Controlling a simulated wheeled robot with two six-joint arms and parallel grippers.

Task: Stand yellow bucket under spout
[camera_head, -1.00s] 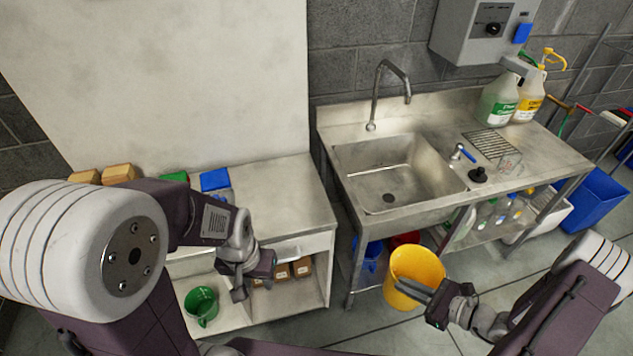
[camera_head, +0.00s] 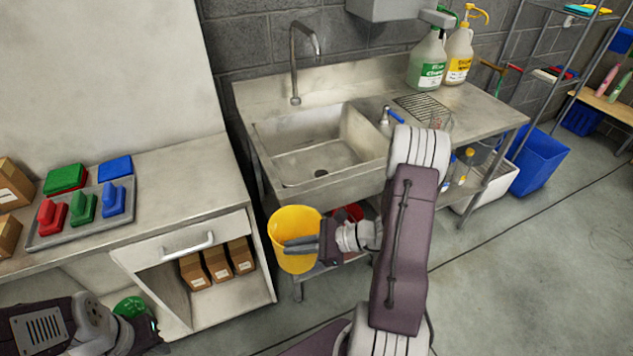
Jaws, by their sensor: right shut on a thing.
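The yellow bucket (camera_head: 294,222) is upright in front of the sink's left front edge, below counter height. My right gripper (camera_head: 300,246) is shut on its near side, with the fingers across the wall. A tall curved tap spout (camera_head: 304,32) stands behind the sink basin (camera_head: 318,150), above and behind the bucket.
A red bucket (camera_head: 350,213) is under the sink, partly behind my right arm. Two pump jugs (camera_head: 427,60) stand at the counter's back right. A tray (camera_head: 75,227) with coloured brushes lies on the left cabinet. A blue bin (camera_head: 538,162) is at right; the floor ahead of it is clear.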

